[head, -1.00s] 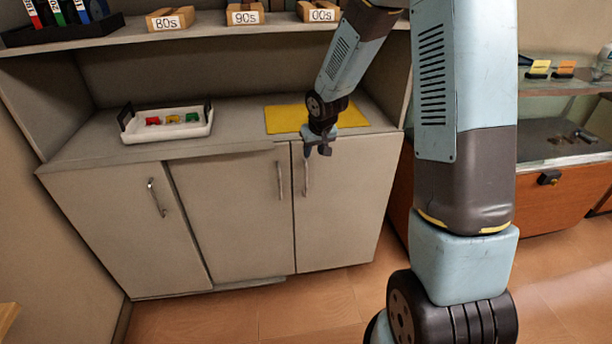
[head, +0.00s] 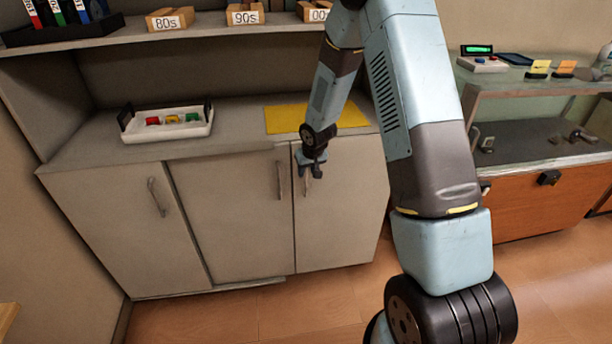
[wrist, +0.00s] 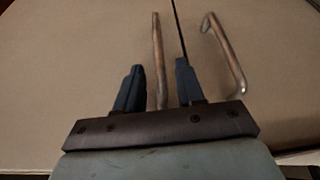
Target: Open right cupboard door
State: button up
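The right cupboard door (head: 345,215) is pale grey and stands shut. Its upright metal handle (head: 307,188) is near its left edge, partly hidden by my gripper (head: 309,172). In the wrist view my gripper (wrist: 159,75) is open, with one finger on each side of a handle (wrist: 157,35). A gap shows between the handle and each finger. The head view places this as the right door's handle. The middle door's handle (wrist: 228,55) is outside the fingers, across the dark door seam.
The middle door (head: 225,220) and left door (head: 125,230) are shut. On the counter are a white tray (head: 168,132) with coloured pieces and a yellow mat (head: 285,120). An orange-fronted display case (head: 530,205) stands at right. Floor in front is clear.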

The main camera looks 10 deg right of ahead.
aim_at(306, 173)
jog(key=shift+x, duration=1.9)
jog(key=shift+c, duration=0.3)
grip_shut()
